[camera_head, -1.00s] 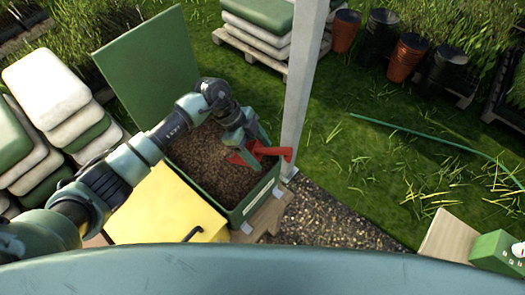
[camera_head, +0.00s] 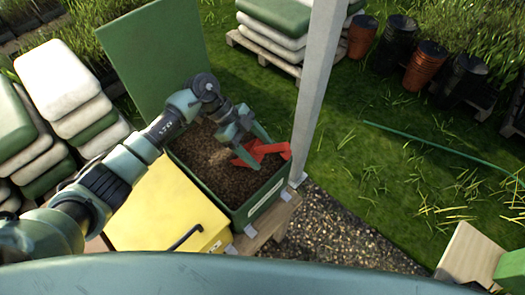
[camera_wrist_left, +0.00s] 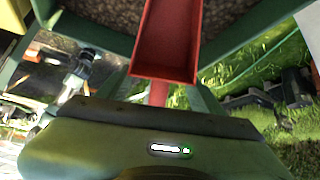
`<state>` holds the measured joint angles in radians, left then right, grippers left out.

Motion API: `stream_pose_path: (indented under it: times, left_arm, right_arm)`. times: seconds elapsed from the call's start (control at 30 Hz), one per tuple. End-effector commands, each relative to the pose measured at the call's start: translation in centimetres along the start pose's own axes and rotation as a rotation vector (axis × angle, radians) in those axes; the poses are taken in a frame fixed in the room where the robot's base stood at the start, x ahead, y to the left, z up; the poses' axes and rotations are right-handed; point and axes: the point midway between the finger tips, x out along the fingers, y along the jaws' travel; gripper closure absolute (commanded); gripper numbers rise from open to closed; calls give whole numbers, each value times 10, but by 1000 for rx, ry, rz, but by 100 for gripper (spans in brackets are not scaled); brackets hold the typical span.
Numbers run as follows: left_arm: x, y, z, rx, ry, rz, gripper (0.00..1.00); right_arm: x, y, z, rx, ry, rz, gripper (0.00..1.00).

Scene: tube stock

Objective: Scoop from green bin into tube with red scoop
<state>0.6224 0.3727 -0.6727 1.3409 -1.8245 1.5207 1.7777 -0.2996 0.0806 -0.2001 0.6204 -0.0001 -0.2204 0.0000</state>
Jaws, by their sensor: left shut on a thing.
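The green bin (camera_head: 262,205) stands open, its lid raised at the back, with brown granular material (camera_head: 205,170) inside. My left gripper (camera_head: 251,152) is over the bin's right part, shut on the red scoop (camera_head: 268,149). The scoop reaches the bin's right rim in the picture; its height over the material is hard to tell. In the left wrist view the scoop (camera_wrist_left: 168,45) points up the picture, and its visible inside looks bare red. The bin's rim (camera_wrist_left: 232,38) and the material show behind it. I cannot make out a tube. My right gripper is not in view.
A yellow bin (camera_head: 165,208) adjoins the green bin on the left. A pale post (camera_head: 313,95) rises close to the green bin's right corner. Stacked sacks (camera_head: 65,85) stand at left. A wooden board (camera_head: 466,252) and a green object (camera_head: 512,268) are at lower right.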

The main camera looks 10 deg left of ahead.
Motion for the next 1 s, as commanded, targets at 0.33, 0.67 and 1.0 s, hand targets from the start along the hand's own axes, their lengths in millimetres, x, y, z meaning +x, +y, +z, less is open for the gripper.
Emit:
stream_pose_path:
  times: [0.33,0.67,1.0]
  left_arm:
    - [3,0,27,0,-14,-1,98]
    - [4,-1,50,0,-27,-2,98]
    - [-2,0,71,0,-144,-1,98]
  right_arm:
    - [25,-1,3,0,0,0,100]
    - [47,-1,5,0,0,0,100]
    - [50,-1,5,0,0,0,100]
